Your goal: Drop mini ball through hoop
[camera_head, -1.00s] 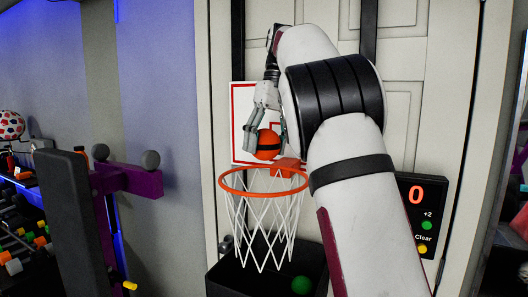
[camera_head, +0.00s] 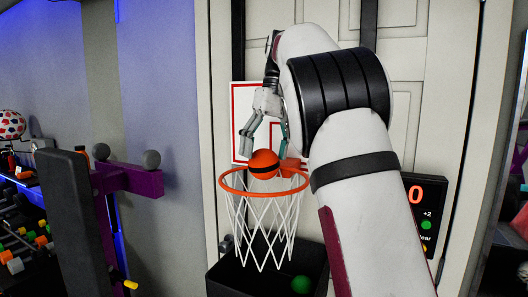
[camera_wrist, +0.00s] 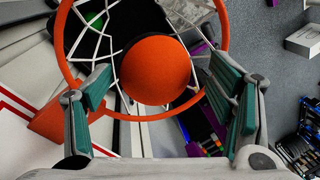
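The mini ball (camera_head: 263,164) is orange with a dark band. It is at the level of the hoop's rim, below my fingers and apart from them. The orange hoop (camera_head: 226,188) with its white net (camera_head: 265,228) hangs from a white and red backboard (camera_head: 241,100). My gripper (camera_head: 264,138) is open and empty just above the rim. In the wrist view the ball (camera_wrist: 156,70) shows inside the hoop's ring (camera_wrist: 222,20), between and beyond the spread green-padded fingers of my gripper (camera_wrist: 165,100).
A black bin (camera_head: 225,275) with a green ball (camera_head: 301,284) in it stands below the net. A scoreboard (camera_head: 424,208) reading 0 hangs at the right, partly behind my arm. A rack with purple arms (camera_head: 130,178) stands at the left.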

